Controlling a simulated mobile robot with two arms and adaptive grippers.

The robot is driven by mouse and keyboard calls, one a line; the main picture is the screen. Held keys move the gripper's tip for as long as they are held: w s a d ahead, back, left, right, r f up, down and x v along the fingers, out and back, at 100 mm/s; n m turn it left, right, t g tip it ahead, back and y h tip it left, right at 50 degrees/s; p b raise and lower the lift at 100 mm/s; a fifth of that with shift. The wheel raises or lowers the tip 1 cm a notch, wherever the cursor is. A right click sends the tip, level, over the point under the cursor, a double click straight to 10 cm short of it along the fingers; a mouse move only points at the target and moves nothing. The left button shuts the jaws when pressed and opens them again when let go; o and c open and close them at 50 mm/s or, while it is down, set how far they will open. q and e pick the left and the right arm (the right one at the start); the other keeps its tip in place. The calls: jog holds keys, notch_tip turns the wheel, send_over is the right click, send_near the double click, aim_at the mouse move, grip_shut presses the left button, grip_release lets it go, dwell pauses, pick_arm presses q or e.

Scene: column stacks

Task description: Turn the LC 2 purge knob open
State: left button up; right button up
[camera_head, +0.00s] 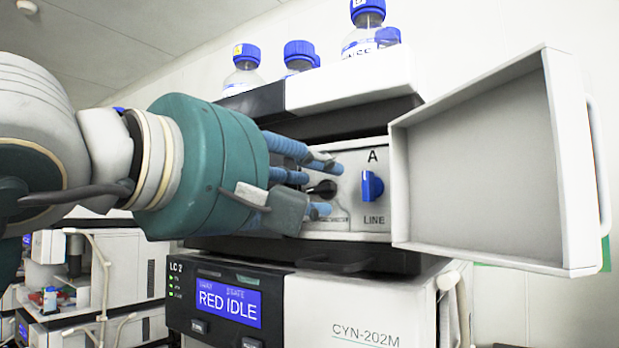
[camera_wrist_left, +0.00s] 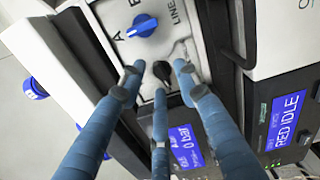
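The LC 2 unit shows a blue screen reading "RED IDLE" (camera_head: 229,302). Above it is a pale valve panel (camera_head: 345,226) with a black knob (camera_head: 324,188) and, to its right, a blue knob (camera_head: 372,186) between the labels "A" and "LINE". My left gripper (camera_head: 327,190) reaches in from the left, its blue fingers spread at the black knob. In the left wrist view the black knob (camera_wrist_left: 162,70) lies between the fingertips, with visible gaps on both sides. The lower finger partly hides the panel below it. My right gripper is not in view.
A white door or cover (camera_head: 480,160) stands swung open right of the panel. Blue-capped bottles (camera_head: 243,75) stand on top of the unit. A black handle (camera_head: 335,263) sits below the panel. Other equipment (camera_head: 110,270) is at the lower left.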

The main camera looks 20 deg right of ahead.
pick_arm(q)
jog(key=shift+c, duration=0.5)
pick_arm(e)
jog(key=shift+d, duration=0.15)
pick_arm(q)
grip_shut()
jog(key=shift+a+f+m+b, duration=0.1)
jog(key=shift+m+b, duration=0.3)
jog(key=shift+m, duration=0.7)
jog(key=shift+s, duration=0.1)
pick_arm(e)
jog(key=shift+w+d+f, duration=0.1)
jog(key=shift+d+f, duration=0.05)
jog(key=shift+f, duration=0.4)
